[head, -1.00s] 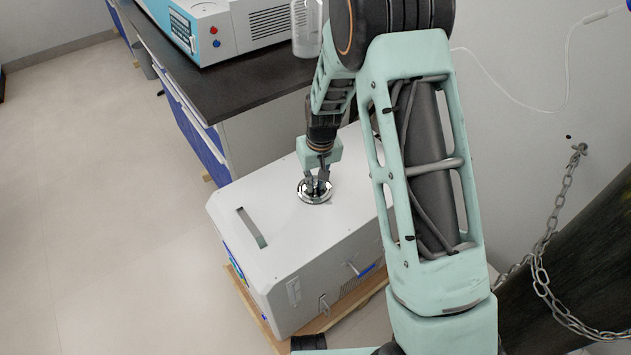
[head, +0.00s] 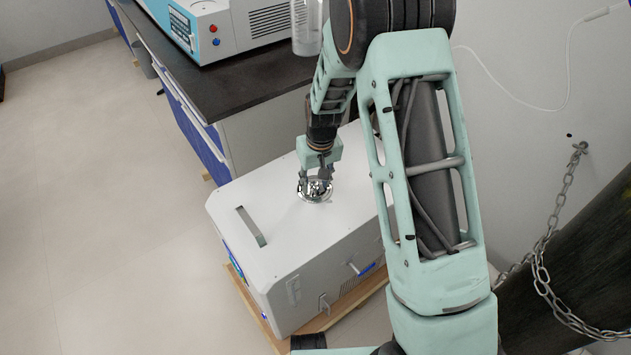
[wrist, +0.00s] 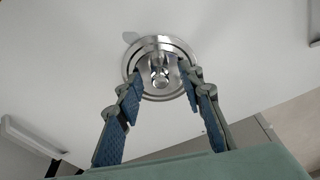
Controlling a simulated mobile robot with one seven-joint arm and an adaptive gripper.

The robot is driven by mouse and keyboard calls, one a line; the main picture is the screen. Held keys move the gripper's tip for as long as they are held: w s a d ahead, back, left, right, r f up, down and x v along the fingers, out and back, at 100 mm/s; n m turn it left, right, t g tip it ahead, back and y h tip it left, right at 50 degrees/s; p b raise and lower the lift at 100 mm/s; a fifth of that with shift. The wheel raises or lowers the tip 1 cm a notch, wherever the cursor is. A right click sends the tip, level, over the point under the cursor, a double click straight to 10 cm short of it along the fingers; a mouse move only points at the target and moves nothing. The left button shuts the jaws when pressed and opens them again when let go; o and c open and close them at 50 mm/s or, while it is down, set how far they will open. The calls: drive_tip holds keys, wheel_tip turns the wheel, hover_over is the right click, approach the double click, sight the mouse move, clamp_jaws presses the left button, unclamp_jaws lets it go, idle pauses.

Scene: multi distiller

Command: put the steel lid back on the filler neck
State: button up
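The round steel lid (wrist: 160,82) with a small knob at its centre appears to sit on the filler neck in the top of the white machine (head: 290,235). The neck's steel rim (wrist: 128,68) shows around it in the wrist view, and I cannot tell whether the lid is fully seated. In the head view the lid (head: 316,194) is partly hidden by my fingers. My gripper (head: 315,183) points down over it. In the wrist view my gripper (wrist: 161,72) has its fingers spread on either side of the knob, with gaps visible, so it is open.
The white machine stands on a wooden pallet (head: 322,322), with a slot handle (head: 251,226) in its top. A dark bench (head: 250,85) with a blue-and-white instrument and a clear bottle (head: 307,28) is behind. A chained dark cylinder (head: 580,245) stands at right.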

wheel_tip(320, 180, up, 12)
drive_tip(key=s, duration=0.1)
drive_tip(key=shift+s+d, duration=0.3)
drive_tip(key=shift+s, duration=0.1)
